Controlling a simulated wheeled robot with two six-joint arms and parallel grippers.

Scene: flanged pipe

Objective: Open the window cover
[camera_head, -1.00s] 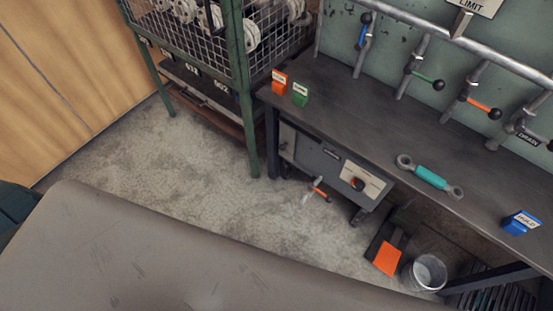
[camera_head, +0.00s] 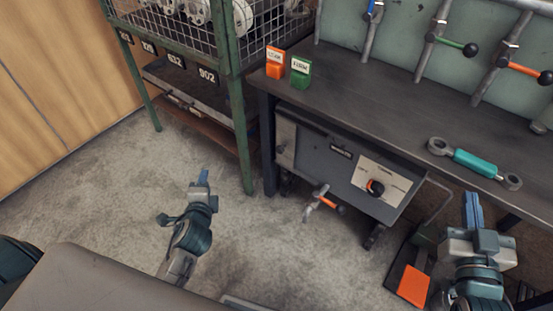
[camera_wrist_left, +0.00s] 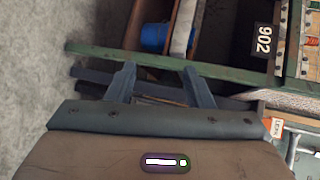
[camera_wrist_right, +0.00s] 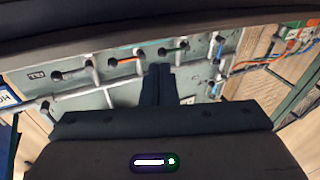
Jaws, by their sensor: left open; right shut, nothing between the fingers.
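I cannot pick out a window cover in any view. My left gripper (camera_head: 203,178) is over the floor in front of the green rack in the head view. In the left wrist view its two fingers (camera_wrist_left: 160,88) are apart with nothing between them, facing the rack. My right gripper (camera_head: 473,212) is at the lower right of the head view, in front of the workbench edge. In the right wrist view its fingers (camera_wrist_right: 157,85) are together and empty, facing a panel with levers and pipes.
A green rack (camera_head: 236,110) stands left. Open floor lies between.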

